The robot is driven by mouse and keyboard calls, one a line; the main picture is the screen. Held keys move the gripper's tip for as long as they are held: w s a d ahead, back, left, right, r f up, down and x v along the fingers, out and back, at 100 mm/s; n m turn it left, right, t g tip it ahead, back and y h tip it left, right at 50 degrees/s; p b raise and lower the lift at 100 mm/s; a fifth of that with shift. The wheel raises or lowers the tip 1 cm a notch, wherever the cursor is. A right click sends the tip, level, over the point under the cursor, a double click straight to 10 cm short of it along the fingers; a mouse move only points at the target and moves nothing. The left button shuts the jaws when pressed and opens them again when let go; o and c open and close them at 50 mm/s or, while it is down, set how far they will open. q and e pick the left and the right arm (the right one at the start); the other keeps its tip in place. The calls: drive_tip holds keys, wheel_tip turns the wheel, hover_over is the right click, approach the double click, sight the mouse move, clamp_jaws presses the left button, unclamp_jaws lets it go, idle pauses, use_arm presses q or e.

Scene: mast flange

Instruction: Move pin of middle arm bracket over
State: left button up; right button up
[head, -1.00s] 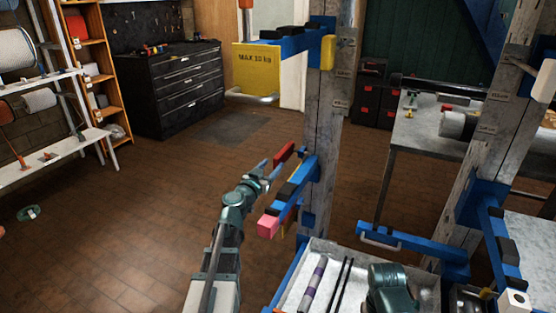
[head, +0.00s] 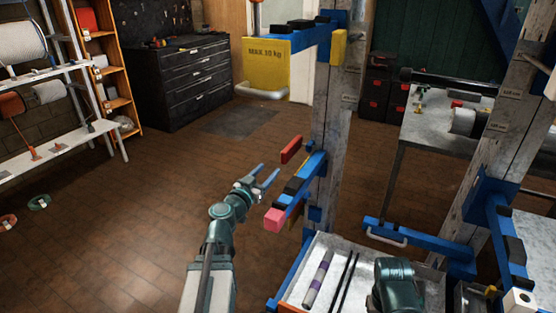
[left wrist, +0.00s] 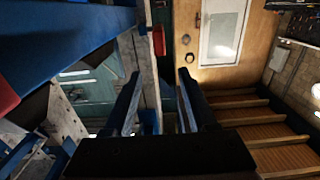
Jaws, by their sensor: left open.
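The middle arm bracket (head: 305,178) is a blue bar with black pads, fixed to the wooden post, with a pink end block (head: 275,219) toward me. A narrow red bar (head: 291,149) shows just beyond it; I cannot tell whether this is the pin. No separate pin is clearly visible.
Above hangs a blue upper arm with a yellow load plate (head: 265,66). A tray (head: 293,286) with rods stands at the bottom, beside a teal part of my right arm. A blue lower arm (head: 410,238) crosses between posts.

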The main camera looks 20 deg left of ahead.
sight(283, 154)
use_arm(q)
drive_tip(key=w, duration=1.3)
drive_tip(key=shift+w+d, duration=0.25)
drive_tip(key=shift+w, duration=0.1)
clamp_jaws()
idle(1.0)
